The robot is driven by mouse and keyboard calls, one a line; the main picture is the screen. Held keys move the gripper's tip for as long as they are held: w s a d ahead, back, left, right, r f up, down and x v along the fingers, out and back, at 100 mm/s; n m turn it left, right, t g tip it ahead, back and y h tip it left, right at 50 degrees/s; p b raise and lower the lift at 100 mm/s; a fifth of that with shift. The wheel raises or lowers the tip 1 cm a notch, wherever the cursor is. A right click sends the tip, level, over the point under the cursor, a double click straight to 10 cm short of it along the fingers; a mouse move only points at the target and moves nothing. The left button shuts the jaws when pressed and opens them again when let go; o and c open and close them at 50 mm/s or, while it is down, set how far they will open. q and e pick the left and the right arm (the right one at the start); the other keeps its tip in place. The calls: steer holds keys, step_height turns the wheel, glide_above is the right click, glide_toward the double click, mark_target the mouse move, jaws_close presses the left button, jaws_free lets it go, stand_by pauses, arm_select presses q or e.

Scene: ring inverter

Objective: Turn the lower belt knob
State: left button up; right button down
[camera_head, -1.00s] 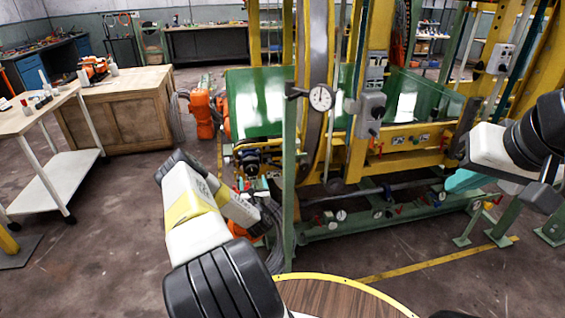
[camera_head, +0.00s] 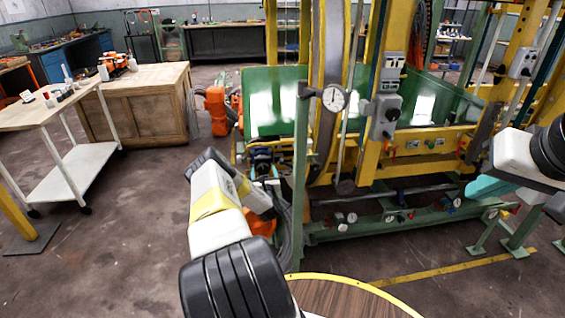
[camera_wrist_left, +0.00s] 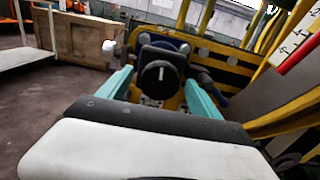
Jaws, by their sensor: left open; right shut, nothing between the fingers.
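A round black knob (camera_wrist_left: 158,78) with a white mark, upright and slightly slanted, faces me in the left wrist view. It is mounted on a dark and yellow part of the machine. The two teal fingers of my left gripper (camera_wrist_left: 160,86) are open and stand apart on either side of the knob in that view. I cannot tell whether they touch it. In the head view my left arm reaches toward a dark unit (camera_head: 262,158) at the machine's left end; its fingertips are mostly hidden. My right gripper (camera_head: 488,187), teal, is shut and empty in front of the machine's right side.
The yellow and green machine frame (camera_head: 425,140) fills the centre and right. A dial gauge (camera_head: 334,98) and a green post (camera_head: 300,185) stand just right of my left arm. A wooden cabinet (camera_head: 140,105) and white cart (camera_head: 70,170) stand left. The floor between is clear.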

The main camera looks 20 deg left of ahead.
arm_select(q)
steer(key=shift+c, duration=0.4)
steer(key=c, duration=1.3)
